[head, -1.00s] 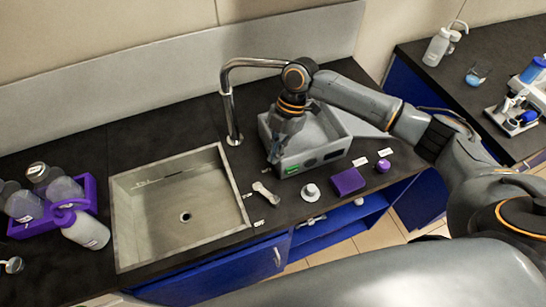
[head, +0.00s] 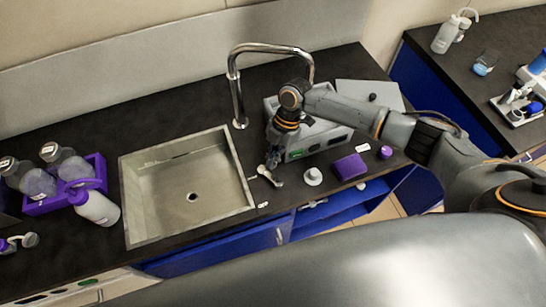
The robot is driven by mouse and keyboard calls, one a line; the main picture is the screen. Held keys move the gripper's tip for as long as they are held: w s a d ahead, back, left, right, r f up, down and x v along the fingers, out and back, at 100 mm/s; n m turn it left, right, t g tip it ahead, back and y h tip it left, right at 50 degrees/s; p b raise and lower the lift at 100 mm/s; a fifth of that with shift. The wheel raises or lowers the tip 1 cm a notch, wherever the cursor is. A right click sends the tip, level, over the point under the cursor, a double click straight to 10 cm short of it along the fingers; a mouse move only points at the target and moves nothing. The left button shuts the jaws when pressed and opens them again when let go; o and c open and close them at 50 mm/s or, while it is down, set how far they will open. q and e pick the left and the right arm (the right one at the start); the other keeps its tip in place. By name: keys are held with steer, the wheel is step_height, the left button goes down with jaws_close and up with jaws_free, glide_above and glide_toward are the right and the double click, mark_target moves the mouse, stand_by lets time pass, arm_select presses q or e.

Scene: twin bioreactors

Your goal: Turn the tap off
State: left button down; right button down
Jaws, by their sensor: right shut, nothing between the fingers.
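The tap's chrome spout (head: 238,88) rises behind the sink (head: 134,206) and arches to the right. The tap's small pale lever (head: 275,180) lies on the counter right of the sink, between a small label at its left and an "OFF" label (head: 263,205) in front. No water stream shows. My right gripper (head: 272,164) points down, shut and empty, just behind the lever. It overlaps the lever's back end in the picture; I cannot tell whether they touch. My left gripper is not in view.
A grey box device (head: 326,139) stands close behind and right of my right gripper. A white round piece (head: 313,177), a purple block (head: 350,167) and a purple cap (head: 385,152) sit to the right. A purple rack (head: 96,168) with bottles stands left of the sink.

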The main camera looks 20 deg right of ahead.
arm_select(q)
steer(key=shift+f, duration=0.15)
arm_select(e)
steer(key=shift+a, duration=0.1)
arm_select(q)
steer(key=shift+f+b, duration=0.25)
steer(key=shift+b, duration=0.1)
arm_select(e)
steer(key=shift+a+n, duration=0.15)
steer(key=shift+n, duration=0.25)
